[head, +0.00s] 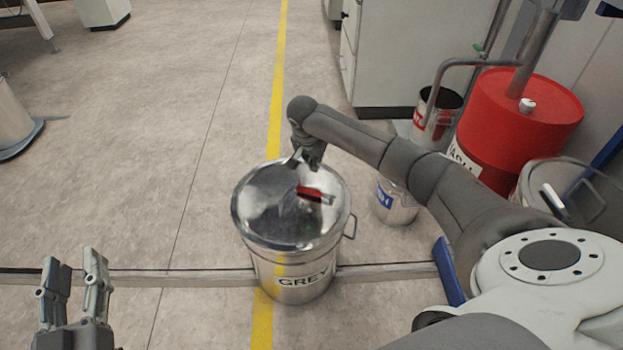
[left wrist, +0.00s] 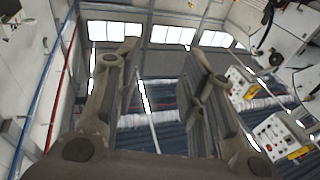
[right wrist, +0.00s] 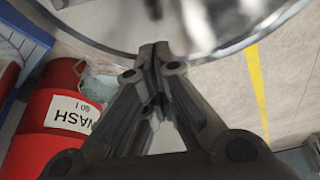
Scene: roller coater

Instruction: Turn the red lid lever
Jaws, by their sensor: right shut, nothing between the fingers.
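A shiny metal drum marked GREY (head: 303,280) stands on the floor in the middle of the head view. Its lid (head: 262,205) carries a small red lever (head: 316,194) right of the lid's centre. My right gripper (head: 305,160) is at the far edge of the lid, a little beyond the lever; contact with the lever is not visible. In the right wrist view the right gripper (right wrist: 155,50) has its fingertips together, in front of the shiny lid (right wrist: 225,25). My left gripper (head: 76,268) is open and empty at the lower left, pointing up; its fingers also show apart in the left wrist view (left wrist: 160,65).
A red WASH drum (head: 520,120) with a pipe stands at the right. A smaller can with a blue label (head: 393,205) stands just right of the grey drum. A metal container (head: 10,115) is at the far left. The floor left of the drum is clear.

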